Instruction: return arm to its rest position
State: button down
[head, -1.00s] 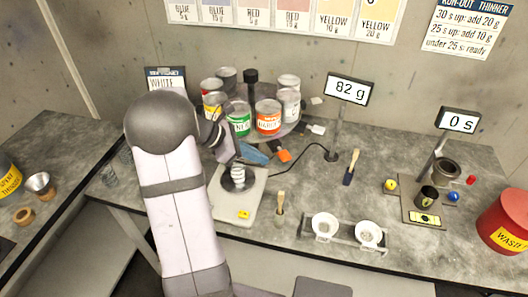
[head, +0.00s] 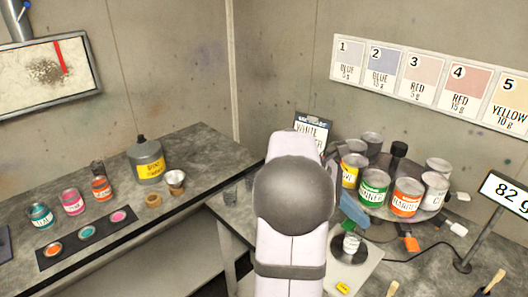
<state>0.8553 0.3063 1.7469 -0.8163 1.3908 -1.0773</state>
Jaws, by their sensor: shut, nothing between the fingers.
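My arm (head: 290,240) rises from the bottom centre of the head view. Its light links and dark grey rounded joint (head: 293,195) stand in front of the bench. A small light cup (head: 352,243) stands on the pale scale (head: 362,270), just right of the arm. The display (head: 508,193) at the right edge reads 82 g.
Paint cans, among them a green-labelled can (head: 373,188) and an orange-labelled can (head: 406,198), crowd the round stand right of the arm. A gap separates the benches.

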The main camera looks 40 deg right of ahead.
jog(key=w+a+f+m+t+y, duration=0.1)
jog(key=w+a+f+t, duration=0.25)
jog(key=w+a, duration=0.4)
jog(key=w+a+f+t, duration=0.2)
jog(key=w+a+f, duration=0.25)
jog(key=a, duration=0.55)
jog(key=a+f+m+t+y, duration=0.1)
jog(key=a+f+m, duration=0.1)
jog(key=a, duration=0.9)
jog(key=a+f+m+t+y, duration=0.1)
jog(key=a+f, duration=0.4)
jog(key=a, duration=0.6)
jog(key=shift+s+m+t+y, duration=0.3)
jog(key=shift+m+t+y, duration=0.05)
jog(key=shift+m+y, duration=0.5)
